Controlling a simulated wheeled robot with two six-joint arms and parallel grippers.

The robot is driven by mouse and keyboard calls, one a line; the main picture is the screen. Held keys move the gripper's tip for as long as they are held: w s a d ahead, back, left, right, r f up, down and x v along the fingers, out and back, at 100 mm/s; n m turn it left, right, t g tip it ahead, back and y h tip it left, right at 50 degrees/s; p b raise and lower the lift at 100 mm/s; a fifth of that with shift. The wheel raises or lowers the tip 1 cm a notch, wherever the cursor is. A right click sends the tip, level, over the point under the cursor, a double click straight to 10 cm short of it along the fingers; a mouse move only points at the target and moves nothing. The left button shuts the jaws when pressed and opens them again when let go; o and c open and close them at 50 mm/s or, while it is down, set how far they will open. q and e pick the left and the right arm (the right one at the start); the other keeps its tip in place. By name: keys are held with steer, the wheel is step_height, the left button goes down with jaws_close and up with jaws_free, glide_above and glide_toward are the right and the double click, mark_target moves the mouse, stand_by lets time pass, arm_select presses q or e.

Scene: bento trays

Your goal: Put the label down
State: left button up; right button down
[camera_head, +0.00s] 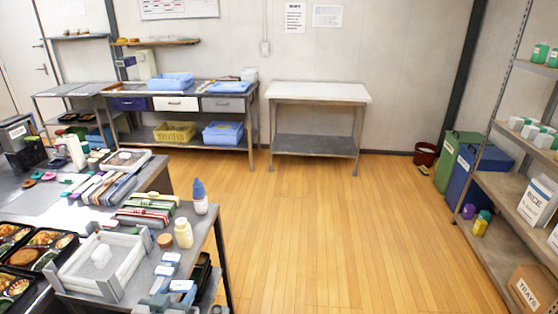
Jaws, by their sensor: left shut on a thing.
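My left gripper (167,299) is low in the head view, over the near right corner of the grey worktable (205,232). It is shut on a small white and blue label (181,286). The label is small here, and I cannot tell whether it touches the table. Two similar white and blue pieces, one farther back (171,258) and one nearer (163,270), lie just beyond the gripper. My right gripper is not in view.
A white tray frame (125,280) and filled bento trays (68,243) stand to the left. A cream bottle (183,233), a blue-capped bottle (200,203) and a brown round piece (165,241) stand behind. The wooden floor (330,240) right of the table is clear.

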arm_select(q)
steer(key=w+d+r+b, duration=0.2)
steer(key=w+d+r, duration=0.1)
steer(key=d+r, duration=0.2)
steer(key=shift+n+y, duration=0.3)
steer(key=shift+y, duration=0.1)
steer(key=shift+w+a+f, duration=0.1)
steer(key=shift+f, duration=0.05)
steer(key=shift+a+f, duration=0.2)
steer(key=shift+m+h, duration=0.7)
steer(key=shift+h, duration=0.1)
steer(key=s+a+f+p, duration=0.1)
steer(key=s+a+f, duration=0.1)
steer(key=s+a+f+p, duration=0.2)
steer(key=a, duration=0.1)
steer(key=s+a+f+p, duration=0.1)
steer(key=s+a+f, duration=0.1)
steer(key=shift+a+p, duration=0.35)
steer(key=s+a+p, duration=0.1)
steer(key=s+a, duration=0.1)
steer(key=s+a+f+m+h+p, duration=0.1)
steer(key=s+a, duration=0.2)
steer(key=s+a+h+p, duration=0.1)
steer(key=s+a, duration=0.1)
steer(key=shift+s+a+f+m+g+p, duration=0.3)
steer(key=shift+s+a+m, duration=0.1)
